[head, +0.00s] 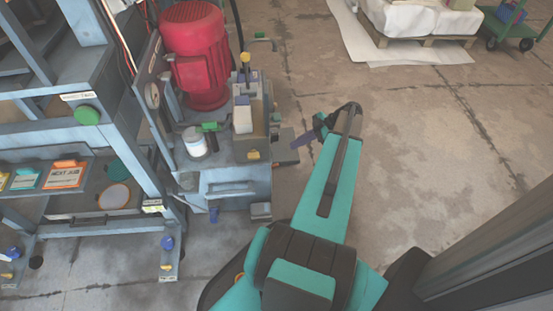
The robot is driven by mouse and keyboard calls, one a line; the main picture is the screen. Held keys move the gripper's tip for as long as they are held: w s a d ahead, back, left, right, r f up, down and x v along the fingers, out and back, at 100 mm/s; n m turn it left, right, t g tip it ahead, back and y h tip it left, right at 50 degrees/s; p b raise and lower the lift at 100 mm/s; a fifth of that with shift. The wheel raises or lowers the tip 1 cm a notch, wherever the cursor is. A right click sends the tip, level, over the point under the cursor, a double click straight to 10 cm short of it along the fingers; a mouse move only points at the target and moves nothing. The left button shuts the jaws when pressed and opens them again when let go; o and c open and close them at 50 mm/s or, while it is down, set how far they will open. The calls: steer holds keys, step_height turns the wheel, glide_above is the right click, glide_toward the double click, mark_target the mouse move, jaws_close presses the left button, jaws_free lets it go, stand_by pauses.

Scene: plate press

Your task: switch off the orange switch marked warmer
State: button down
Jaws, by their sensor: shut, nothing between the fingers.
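I cannot make out an orange switch marked warmer in the head view. The small labels on the blue-grey press frame (125,100) are too small to read surely.
A red motor (195,50) stands on the press's right side, above a white container (195,143). A green knob (87,115) is on the frame. An orange "next job" holder (64,175) lies on the left shelf.

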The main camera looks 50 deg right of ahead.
steer(key=shift+w+a, duration=0.1)
steer(key=b, duration=0.4)
glide_above(277, 165)
step_height(277, 165, down, 7)
steer(key=shift+w+r, duration=0.15)
steer(key=shift+r, duration=0.05)
steer(key=shift+s+d+f+b, duration=0.15)
steer(key=shift+d+f, duration=0.1)
steer(key=shift+f, duration=0.25)
steer(key=shift+s+d+f+b, duration=0.15)
steer(key=shift+d+f, duration=0.1)
steer(key=shift+f, duration=0.25)
steer(key=shift+s+d+f+b, duration=0.1)
steer(key=shift+d+f+b, duration=0.05)
steer(key=shift+f, duration=0.2)
steer(key=shift+s+d+f+b, duration=0.1)
steer(key=shift+f+b, duration=0.05)
steer(key=shift+f, duration=0.2)
steer(key=shift+s+d+f, duration=0.15)
steer(key=shift+f, duration=0.05)
steer(key=f, duration=0.1)
steer(key=s+d+f, duration=0.1)
steer(key=shift+d+f+b, duration=0.1)
steer(key=shift+f+b, duration=0.2)
steer(key=shift+b, duration=0.05)
steer(key=shift+r, duration=0.2)
